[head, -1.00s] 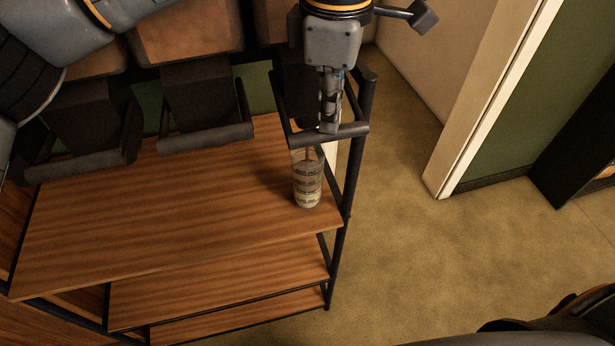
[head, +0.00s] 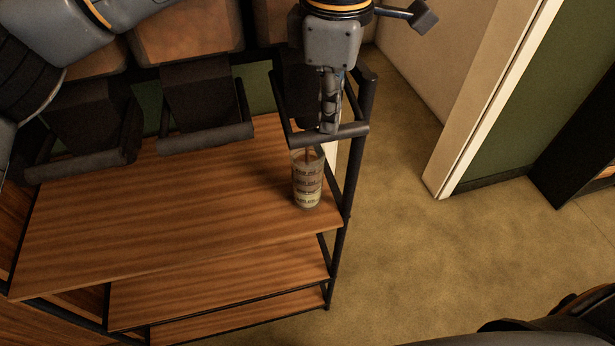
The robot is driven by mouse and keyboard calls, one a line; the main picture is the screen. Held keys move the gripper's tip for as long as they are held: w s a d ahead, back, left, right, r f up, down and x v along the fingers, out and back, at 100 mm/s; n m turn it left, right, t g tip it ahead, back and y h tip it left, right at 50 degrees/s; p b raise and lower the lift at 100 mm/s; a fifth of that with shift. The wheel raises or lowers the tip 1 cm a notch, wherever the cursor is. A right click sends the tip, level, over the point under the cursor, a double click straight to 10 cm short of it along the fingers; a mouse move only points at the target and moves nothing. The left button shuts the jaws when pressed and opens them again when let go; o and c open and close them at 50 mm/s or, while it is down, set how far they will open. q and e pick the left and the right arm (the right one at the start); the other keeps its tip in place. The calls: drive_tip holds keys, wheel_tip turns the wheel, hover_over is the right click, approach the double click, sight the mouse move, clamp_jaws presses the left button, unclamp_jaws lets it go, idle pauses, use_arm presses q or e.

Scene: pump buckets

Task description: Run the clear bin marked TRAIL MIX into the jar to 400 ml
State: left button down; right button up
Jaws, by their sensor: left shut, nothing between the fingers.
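The clear jar (head: 308,188) stands upright on the wooden top near its right edge, with dark level marks on its side and pale contents inside. A thin brownish streak shows inside its upper part, below the spout. My left gripper (head: 330,128) points down, shut and empty, at the dark lever bar (head: 350,133) of the rightmost dispenser, directly above the jar. My gripper and wrist cover most of that dispenser's bin. No TRAIL MIX label can be read. My right gripper is not in view.
Two more dark dispenser chutes with lever bars (head: 206,138) (head: 82,166) stand to the left, below brownish bins (head: 186,32). The wooden top (head: 150,225) is bare left of the jar. A black post (head: 352,165) stands right of it, then open floor (head: 410,250).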

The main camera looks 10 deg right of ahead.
use_arm(q)
wheel_tip(320, 180, up, 7)
drive_tip(key=p, duration=0.5)
drive_tip(key=shift+s+f, duration=0.15)
drive_tip(key=shift+r, duration=0.25)
wheel_tip(320, 180, up, 4)
drive_tip(key=p, duration=0.3)
drive_tip(key=shift+r, duration=0.2)
